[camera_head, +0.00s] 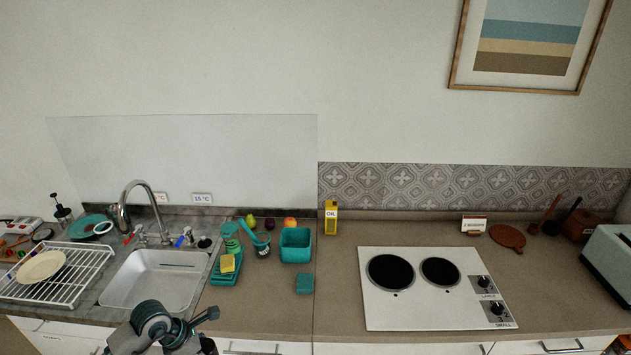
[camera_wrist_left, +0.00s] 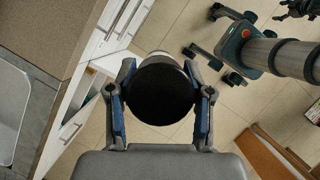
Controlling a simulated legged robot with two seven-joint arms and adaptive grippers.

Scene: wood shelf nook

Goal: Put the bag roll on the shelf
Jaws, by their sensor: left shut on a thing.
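My left gripper (camera_wrist_left: 160,90) is shut on a black round thing (camera_wrist_left: 163,92), seen end-on in the left wrist view, with a pale rim at its top. It looks like the bag roll, but its full shape is hidden. In the head view my left arm is low at the bottom left, in front of the sink, and the held thing barely shows. A dark gripper-like part (camera_wrist_left: 298,9), likely my right gripper, is cut off at the wrist view's top right corner. I cannot clearly identify the shelf; a brown wooden piece (camera_wrist_left: 268,152) stands at the wrist view's lower right.
The counter (camera_head: 340,285) holds a sink (camera_head: 150,280), a dish rack (camera_head: 55,290), a teal box (camera_head: 295,245), an oil carton (camera_head: 331,217), a cooktop (camera_head: 430,285) and a toaster (camera_head: 608,258). An open white cabinet or drawer (camera_wrist_left: 78,122) and tiled floor show in the wrist view.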

